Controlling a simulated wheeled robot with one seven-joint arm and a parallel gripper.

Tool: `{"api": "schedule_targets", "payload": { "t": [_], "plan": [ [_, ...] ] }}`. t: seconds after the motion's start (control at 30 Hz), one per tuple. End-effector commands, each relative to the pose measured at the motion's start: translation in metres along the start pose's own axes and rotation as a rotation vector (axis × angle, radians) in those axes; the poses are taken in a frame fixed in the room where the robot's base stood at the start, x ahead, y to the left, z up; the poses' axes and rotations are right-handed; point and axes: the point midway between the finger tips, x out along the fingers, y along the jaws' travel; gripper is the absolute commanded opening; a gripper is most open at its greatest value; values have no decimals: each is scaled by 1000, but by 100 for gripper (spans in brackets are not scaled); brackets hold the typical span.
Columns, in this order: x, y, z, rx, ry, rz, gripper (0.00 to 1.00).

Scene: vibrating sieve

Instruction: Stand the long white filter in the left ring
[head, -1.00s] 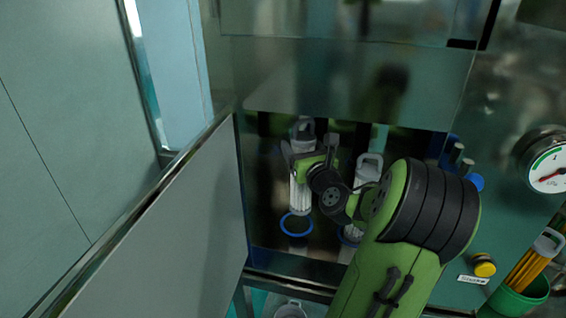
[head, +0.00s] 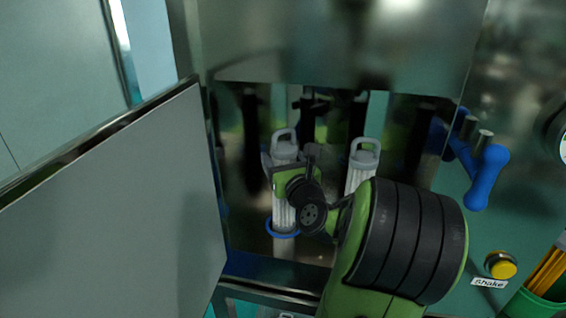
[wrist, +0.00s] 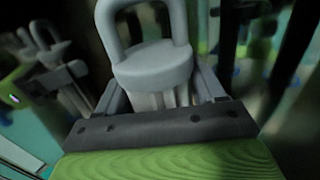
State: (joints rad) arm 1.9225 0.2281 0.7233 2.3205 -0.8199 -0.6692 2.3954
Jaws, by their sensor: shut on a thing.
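The long white filter (head: 284,213) has a grey loop-handled cap and stands upright inside the recess. Its lower end is at the blue left ring (head: 283,235); whether it is fully seated cannot be told. My gripper (head: 283,165) is shut on this filter just below the cap. In the wrist view the grey cap and handle of the filter (wrist: 150,68) rise between the jaws. My gripper and arm hide part of the filter's right side.
A second white filter (head: 361,165) stands to the right, its lower part hidden by my arm. An open panel door (head: 120,200) is at the left. A blue handle (head: 487,178), a yellow button (head: 501,265) and a green bucket (head: 540,302) are at the right.

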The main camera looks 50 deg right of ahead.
Motion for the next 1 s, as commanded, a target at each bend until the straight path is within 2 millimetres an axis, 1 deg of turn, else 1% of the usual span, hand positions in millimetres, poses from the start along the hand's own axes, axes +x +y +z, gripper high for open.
{"api": "schedule_targets", "payload": {
  "t": [0.1, 0.13, 0.2, 0.3, 0.57, 0.63, 0.67, 0.77, 0.93, 1.0],
  "plan": [
    [0, 0, -2, 1, 0, 1, 15],
    [0, 0, -2, 1, 1, 1, 70],
    [0, 0, -2, 0, 0, 1, 81],
    [0, 0, -1, 0, 0, 1, 94],
    [0, 0, 0, 0, -1, 0, 94],
    [-3, -1, 1, -1, 1, -2, 94],
    [-7, -1, 0, -1, 2, -2, 94],
    [-27, -2, -1, -2, 3, -7, 94],
    [-66, -2, -2, -3, 0, -9, 94],
    [-81, -2, -6, -8, 2, -10, 94]
  ]
}}
